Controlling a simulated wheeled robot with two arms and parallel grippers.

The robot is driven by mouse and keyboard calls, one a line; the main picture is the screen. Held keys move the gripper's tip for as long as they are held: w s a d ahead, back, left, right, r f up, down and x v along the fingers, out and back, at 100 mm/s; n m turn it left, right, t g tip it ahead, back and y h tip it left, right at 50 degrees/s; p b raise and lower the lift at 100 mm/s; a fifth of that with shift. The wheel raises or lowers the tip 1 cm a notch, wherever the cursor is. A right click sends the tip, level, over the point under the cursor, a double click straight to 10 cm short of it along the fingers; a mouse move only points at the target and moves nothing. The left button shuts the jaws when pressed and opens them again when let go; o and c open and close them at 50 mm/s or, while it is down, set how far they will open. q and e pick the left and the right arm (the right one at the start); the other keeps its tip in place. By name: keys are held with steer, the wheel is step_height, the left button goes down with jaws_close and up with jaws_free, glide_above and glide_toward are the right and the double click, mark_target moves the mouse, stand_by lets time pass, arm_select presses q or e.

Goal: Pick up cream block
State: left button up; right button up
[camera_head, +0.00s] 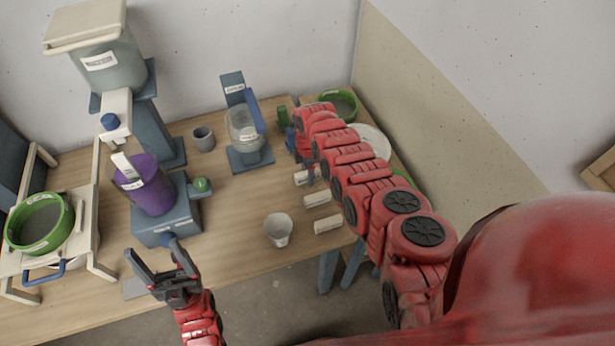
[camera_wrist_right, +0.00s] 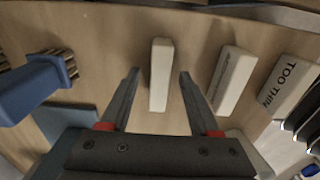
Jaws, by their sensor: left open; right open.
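Several cream blocks lie on the table. In the right wrist view, a plain cream block (camera_wrist_right: 161,75) lies between the spread fingers of my right gripper (camera_wrist_right: 158,76), with a gap on both sides. To its right are a cream block with small lettering (camera_wrist_right: 233,80) and one marked "TOO THIN" (camera_wrist_right: 288,88). In the head view, cream blocks show in a row (camera_head: 317,198) below my right arm, which hides most of the right gripper. My left gripper (camera_head: 152,248) is open and empty over the table's front edge, away from the blocks.
A white cup (camera_head: 278,230) stands left of the blocks. A clear bucket on a blue stand (camera_head: 250,157) is behind it. A purple container (camera_head: 150,190) sits on a blue base near my left gripper. A blue object (camera_wrist_right: 35,85) is left of the right gripper.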

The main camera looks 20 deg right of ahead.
steer(key=shift+w+f, duration=0.1)
steer(key=shift+f, duration=0.45)
jaws_close()
